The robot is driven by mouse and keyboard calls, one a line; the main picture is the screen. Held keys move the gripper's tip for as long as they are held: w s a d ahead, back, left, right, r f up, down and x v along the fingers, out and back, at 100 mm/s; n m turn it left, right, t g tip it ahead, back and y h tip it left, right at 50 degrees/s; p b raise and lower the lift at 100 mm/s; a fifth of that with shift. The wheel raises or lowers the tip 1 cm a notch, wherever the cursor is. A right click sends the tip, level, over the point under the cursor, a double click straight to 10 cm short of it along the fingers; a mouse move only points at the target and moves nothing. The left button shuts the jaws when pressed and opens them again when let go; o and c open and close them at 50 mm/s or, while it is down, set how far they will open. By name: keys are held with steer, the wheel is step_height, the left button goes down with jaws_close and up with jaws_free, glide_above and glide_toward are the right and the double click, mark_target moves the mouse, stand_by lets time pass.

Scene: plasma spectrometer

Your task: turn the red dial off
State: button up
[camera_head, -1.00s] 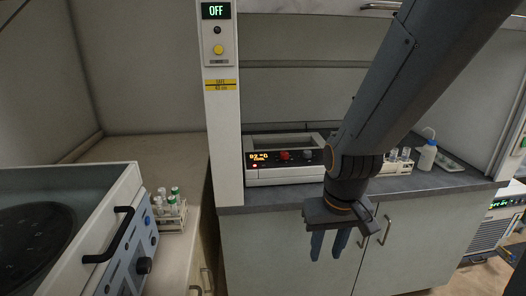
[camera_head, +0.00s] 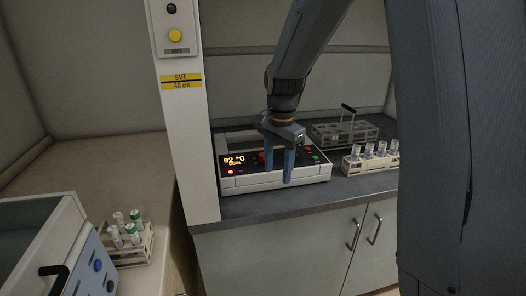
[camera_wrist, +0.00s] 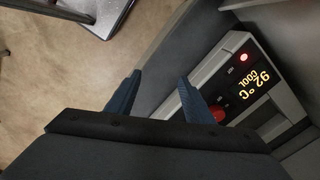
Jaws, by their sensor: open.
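The heater unit (camera_head: 305,175) is a white box with a dark front panel on the fume hood worktop. Its display (camera_head: 238,160) reads 92 °C and COOL, with a red light lit below. My gripper (camera_head: 279,176) is open and empty, fingers pointing down in front of the panel.
A white hood post (camera_head: 186,120) stands left of the unit. A rack of capped vials (camera_head: 370,160) and a grey rack with a handle (camera_head: 345,130) stand to the right. Another vial rack (camera_head: 128,243) is on the left bench. Cabinet doors (camera_head: 285,250) lie below the worktop edge.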

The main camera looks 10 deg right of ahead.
steer(key=w+m, duration=0.2)
steer(key=w, duration=0.1)
steer(key=w+r+m, duration=0.1)
steer(key=w+m, duration=0.2)
steer(key=w, duration=0.1)
steer(key=w+r+m, duration=0.1)
steer(key=w+m, duration=0.2)
steer(key=shift+w+d+g, duration=0.15)
steer(key=shift+w+g, duration=0.1)
steer(key=shift+g, duration=0.05)
steer(key=w+m, duration=0.2)
steer(key=w+r+m, duration=0.1)
steer(key=w+m, duration=0.1)
steer(key=m, duration=0.1)
steer(key=w+m, duration=0.2)
steer(key=w, duration=0.1)
steer(key=shift+r, duration=0.4)
steer(key=shift+w+f+m, duration=0.1)
steer(key=shift+f+m, duration=0.3)
steer(key=shift+f, duration=0.1)
step_height(320, 180, down, 7)
steer(key=shift+r+p, duration=0.15)
steer(key=shift+p, duration=0.9)
steer(key=shift+c, duration=0.2)
steer(key=c, duration=1)
